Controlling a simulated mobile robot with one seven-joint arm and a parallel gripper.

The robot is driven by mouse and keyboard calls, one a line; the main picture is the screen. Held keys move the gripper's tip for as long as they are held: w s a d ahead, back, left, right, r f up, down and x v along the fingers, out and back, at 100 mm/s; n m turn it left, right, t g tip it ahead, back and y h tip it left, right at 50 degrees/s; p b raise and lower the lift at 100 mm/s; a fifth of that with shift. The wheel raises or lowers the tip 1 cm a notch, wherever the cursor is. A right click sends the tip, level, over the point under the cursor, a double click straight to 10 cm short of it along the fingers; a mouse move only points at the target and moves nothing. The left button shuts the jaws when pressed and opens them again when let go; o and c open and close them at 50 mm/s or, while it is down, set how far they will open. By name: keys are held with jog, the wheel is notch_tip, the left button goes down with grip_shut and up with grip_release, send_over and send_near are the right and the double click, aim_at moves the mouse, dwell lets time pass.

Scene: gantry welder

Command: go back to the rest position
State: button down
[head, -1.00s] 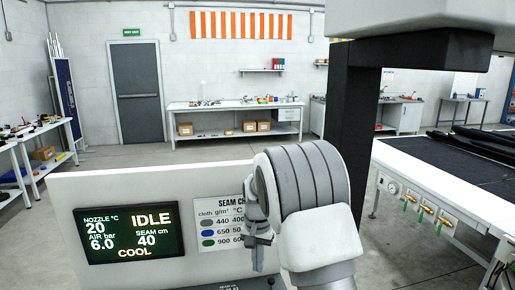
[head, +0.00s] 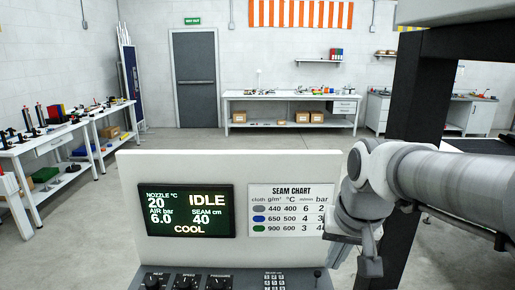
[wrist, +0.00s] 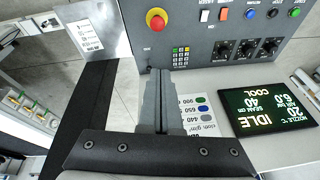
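My gripper (head: 356,262) hangs at the right of the head view, in front of the seam chart's right edge and partly covering it. In the wrist view its two grey fingers (wrist: 157,103) lie together with nothing visible between them. The control panel (head: 240,278) stands below and left of my gripper, with knobs and a keypad. Its display (head: 190,211) reads IDLE, COOL, nozzle 20, air 6.0 and seam 40. The seam chart (head: 291,208) is beside the display. The wrist view looks down on the panel with a red emergency button (wrist: 157,20).
A black gantry post (head: 407,110) stands close behind my arm at the right. Tables with tools (head: 45,142) line the left side. A workbench (head: 290,97) and a grey door (head: 196,80) are at the back. Open floor lies between the panel and the back.

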jog(key=s+n+t, duration=0.1)
jog(key=s+n, duration=0.1)
jog(key=s, duration=0.8)
jog(key=shift+s+d+f+t+h, duration=0.2)
jog(key=shift+s+t+h, duration=0.1)
jog(key=shift+s+t, duration=0.1)
jog(key=shift+s, duration=0.1)
